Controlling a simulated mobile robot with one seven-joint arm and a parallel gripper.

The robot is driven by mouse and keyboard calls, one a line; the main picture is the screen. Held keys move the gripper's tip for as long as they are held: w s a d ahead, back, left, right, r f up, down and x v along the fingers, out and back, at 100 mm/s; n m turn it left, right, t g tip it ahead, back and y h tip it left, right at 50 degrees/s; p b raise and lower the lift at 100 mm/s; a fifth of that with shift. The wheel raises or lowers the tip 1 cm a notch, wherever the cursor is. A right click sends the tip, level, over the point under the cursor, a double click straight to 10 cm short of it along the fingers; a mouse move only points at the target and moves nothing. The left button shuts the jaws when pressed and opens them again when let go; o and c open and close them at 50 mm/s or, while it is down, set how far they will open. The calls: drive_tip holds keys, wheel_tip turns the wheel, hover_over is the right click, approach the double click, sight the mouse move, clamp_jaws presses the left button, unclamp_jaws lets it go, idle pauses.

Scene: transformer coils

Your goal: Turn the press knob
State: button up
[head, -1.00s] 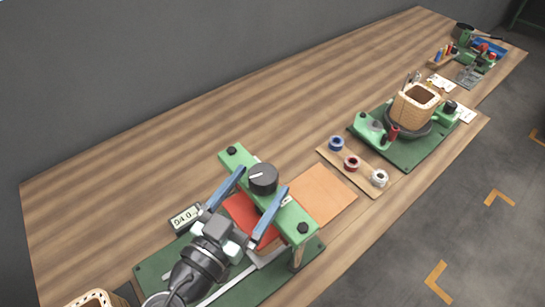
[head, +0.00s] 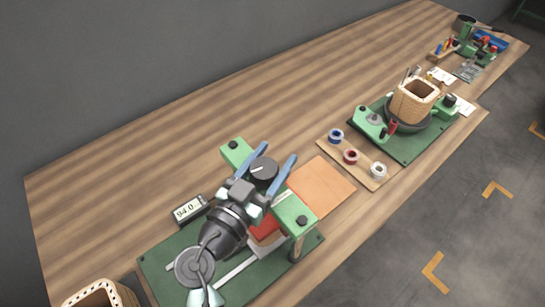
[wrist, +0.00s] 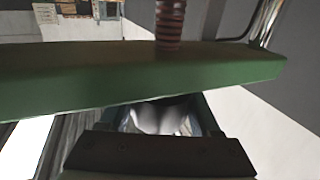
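The press knob (head: 263,171) is a black round dial with a pale pointer line on top of the press's green crossbar (head: 292,209). My gripper (head: 280,153) is open in the head view, with its two blue fingers on either side of the knob. A gap shows between the knob and the right finger; whether the left finger touches it I cannot tell. In the wrist view the green crossbar (wrist: 140,78) spans the picture with a ridged brown screw (wrist: 170,22) above it. The knob and fingertips are not clear there.
A small display (head: 190,210) stands left of the press on the wooden table (head: 130,170). An orange sheet (head: 322,187) lies right of it, then a board with tape rolls (head: 350,157) and a winding station with a woven coil form (head: 415,100). The table behind is clear.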

drive_tip(key=c, duration=0.5)
drive_tip(key=shift+d+f+m+g+h+b, duration=0.1)
drive_tip(key=shift+f+m+g+h+b, duration=0.3)
drive_tip(key=shift+b, duration=0.95)
drive_tip(key=m+g+h+b, duration=0.1)
drive_tip(key=b, duration=0.2)
drive_tip(key=shift+s+h, duration=0.1)
drive_tip(key=shift+h, duration=0.2)
drive_tip(key=m+b, duration=0.1)
drive_tip(key=g+h+b, duration=0.1)
drive_tip(key=b, duration=0.1)
drive_tip(key=shift+s+d+m+g+h, duration=0.2)
drive_tip(key=shift+m+g+h, duration=0.1)
drive_tip(key=shift+m, duration=0.1)
drive_tip(key=m+g+h+b, duration=0.1)
drive_tip(key=m+g+b, duration=0.1)
drive_tip(key=b, duration=0.1)
drive_tip(key=g+h+b, duration=0.1)
drive_tip(key=g+b, duration=0.1)
drive_tip(key=shift+s+d+r+m+h, duration=0.1)
drive_tip(key=shift+s+d+m+h, duration=0.2)
drive_tip(key=shift+m, duration=0.1)
drive_tip(key=shift+s+r+m+g+h+b, duration=0.15)
drive_tip(key=shift+m+g+h+b, duration=0.1)
drive_tip(key=shift+m+g+b, duration=0.35)
drive_tip(key=shift+s+r+m+g+h+b, duration=0.1)
drive_tip(key=shift+m+g+h+b, duration=0.2)
drive_tip(key=shift+g, duration=0.4)
